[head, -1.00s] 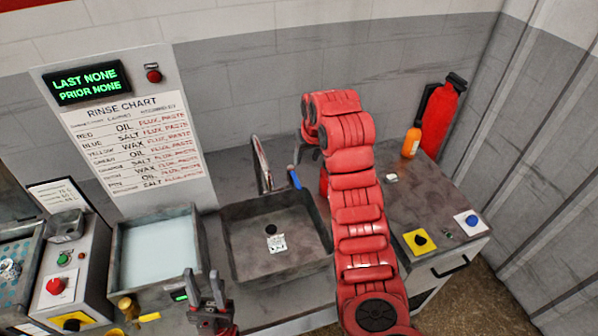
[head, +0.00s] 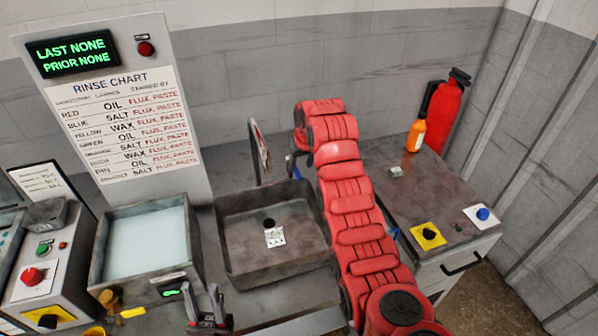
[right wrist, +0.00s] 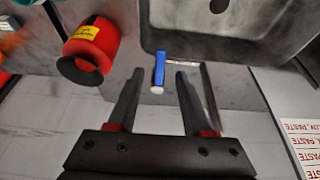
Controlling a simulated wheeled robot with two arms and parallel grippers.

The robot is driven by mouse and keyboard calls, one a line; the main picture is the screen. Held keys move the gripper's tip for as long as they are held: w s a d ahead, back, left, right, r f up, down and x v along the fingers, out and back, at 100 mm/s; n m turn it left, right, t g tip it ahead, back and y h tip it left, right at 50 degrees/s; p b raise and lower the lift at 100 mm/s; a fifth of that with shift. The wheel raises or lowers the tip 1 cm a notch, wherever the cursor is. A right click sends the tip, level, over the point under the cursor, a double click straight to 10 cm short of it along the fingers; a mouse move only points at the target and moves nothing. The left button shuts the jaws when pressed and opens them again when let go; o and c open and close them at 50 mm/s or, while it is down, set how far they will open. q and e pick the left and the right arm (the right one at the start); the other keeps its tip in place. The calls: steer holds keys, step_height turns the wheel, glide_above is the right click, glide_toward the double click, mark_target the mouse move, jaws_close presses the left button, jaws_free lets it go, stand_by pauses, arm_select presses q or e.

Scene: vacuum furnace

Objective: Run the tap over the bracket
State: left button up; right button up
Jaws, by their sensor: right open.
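The bracket (head: 274,237) is a small pale metal plate lying in the grey sink (head: 240,270) beside the dark drain. The tap (head: 259,150) is a thin metal spout standing at the back of the sink. Its blue lever (head: 291,168) is partly hidden by my red right arm. In the right wrist view the blue lever (right wrist: 159,68) shows in the gap at the fingertips of my right gripper (right wrist: 160,74), which is open and not closed on it. My left gripper (head: 204,293) is open and empty at the front, left of the sink.
A rinse chart board (head: 122,120) stands behind a liquid-filled basin (head: 150,280) left of the sink. The right counter (head: 410,195) holds an orange bottle (head: 415,136) and buttons. A red labelled object (right wrist: 92,50) lies left of my right gripper in the wrist view.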

mark_target(298, 174)
steer(key=shift+p+x, duration=0.65)
steer(key=shift+x, duration=1.65)
steer(key=shift+s, duration=0.1)
steer(key=shift+r, duration=0.1)
jaws_close()
